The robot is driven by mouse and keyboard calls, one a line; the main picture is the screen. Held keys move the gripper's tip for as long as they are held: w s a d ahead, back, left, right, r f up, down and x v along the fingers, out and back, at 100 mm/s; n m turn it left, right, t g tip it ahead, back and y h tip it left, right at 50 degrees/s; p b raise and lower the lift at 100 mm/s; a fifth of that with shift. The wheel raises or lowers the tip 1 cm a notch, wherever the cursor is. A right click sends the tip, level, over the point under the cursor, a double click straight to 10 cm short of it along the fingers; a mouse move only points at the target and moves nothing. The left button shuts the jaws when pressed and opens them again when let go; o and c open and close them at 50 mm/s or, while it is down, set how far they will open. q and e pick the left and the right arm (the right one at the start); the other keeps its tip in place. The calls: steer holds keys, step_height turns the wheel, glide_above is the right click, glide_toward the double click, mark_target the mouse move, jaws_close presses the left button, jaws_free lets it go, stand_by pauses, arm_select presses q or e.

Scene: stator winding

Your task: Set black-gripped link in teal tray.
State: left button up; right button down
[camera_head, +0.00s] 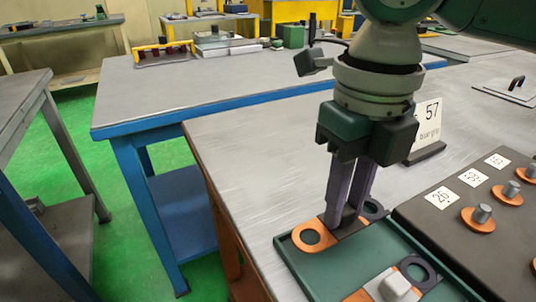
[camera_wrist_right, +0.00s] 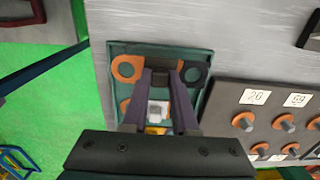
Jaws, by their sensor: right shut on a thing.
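My right gripper (camera_head: 345,213) comes down from above and is shut on the black grip of a link. The link has an orange ring (camera_head: 302,243) at its left end and a dark ring (camera_head: 377,212) at its right end. Both rings also show in the wrist view, the orange ring (camera_wrist_right: 117,70) left of the fingers and the dark ring (camera_wrist_right: 204,70) right. The link is level over the far end of the teal tray (camera_head: 335,263); I cannot tell whether it touches the floor. My left gripper is not in view.
A second link with a pale grip (camera_head: 394,287) lies in the near part of the tray. A dark board (camera_head: 440,228) with numbered labels and several orange-ringed posts stands to the right. A "57" sign (camera_head: 427,120) stands behind. The table left of the tray is clear.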

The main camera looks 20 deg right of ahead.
step_height(320, 180, down, 2)
steer(key=shift+f, duration=0.15)
steer(key=c, duration=0.7)
jaws_free()
step_height(320, 180, up, 12)
steer(key=shift+r+p, duration=0.1)
steer(key=shift+p, duration=1.05)
